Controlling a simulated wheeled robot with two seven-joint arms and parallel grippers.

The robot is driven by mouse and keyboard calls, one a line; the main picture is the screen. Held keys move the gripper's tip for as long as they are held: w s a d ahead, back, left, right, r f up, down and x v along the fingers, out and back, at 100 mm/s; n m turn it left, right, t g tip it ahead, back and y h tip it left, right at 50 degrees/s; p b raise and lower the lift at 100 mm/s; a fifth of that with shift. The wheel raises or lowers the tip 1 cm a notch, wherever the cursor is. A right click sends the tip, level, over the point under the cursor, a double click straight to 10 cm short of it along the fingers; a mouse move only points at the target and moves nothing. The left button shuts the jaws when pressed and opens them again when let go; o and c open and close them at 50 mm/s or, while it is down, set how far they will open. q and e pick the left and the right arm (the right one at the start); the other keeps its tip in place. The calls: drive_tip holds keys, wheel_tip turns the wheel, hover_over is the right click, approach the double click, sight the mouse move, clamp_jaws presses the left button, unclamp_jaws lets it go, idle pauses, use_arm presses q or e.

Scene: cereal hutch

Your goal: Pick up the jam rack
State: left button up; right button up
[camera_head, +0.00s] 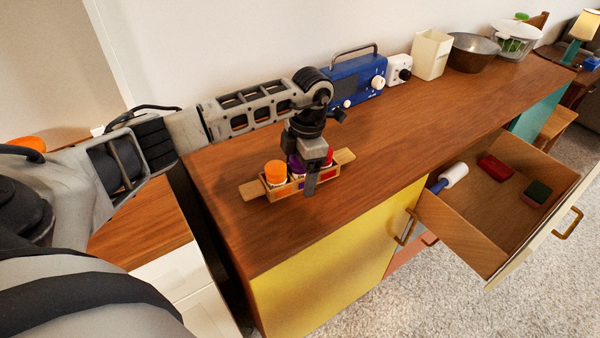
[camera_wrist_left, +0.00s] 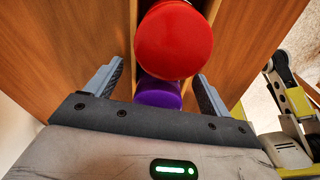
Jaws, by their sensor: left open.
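The jam rack (camera_head: 297,187) is a small wooden tray with a flat handle at each end, on the hutch top near its left end. It holds an orange jar with a white lower part (camera_head: 276,174), a purple jar (camera_head: 296,164) and a red-lidded jar (camera_head: 328,158). My left gripper (camera_head: 311,182) points down over the rack's middle and hides part of it. In the left wrist view its open fingers (camera_wrist_left: 158,85) stand either side of the purple lid (camera_wrist_left: 160,93), with the red lid (camera_wrist_left: 174,40) beyond. I cannot tell whether the fingers touch the rack.
A blue radio (camera_head: 352,82), white box (camera_head: 398,70), cream container (camera_head: 431,54) and metal bowl (camera_head: 473,52) line the wall. An open drawer (camera_head: 495,240) juts out at the right, holding several small items. The middle of the hutch top (camera_head: 430,120) is clear.

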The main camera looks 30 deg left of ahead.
use_arm(q)
drive_tip(key=c, duration=1.1)
drive_tip(key=shift+r, duration=0.1)
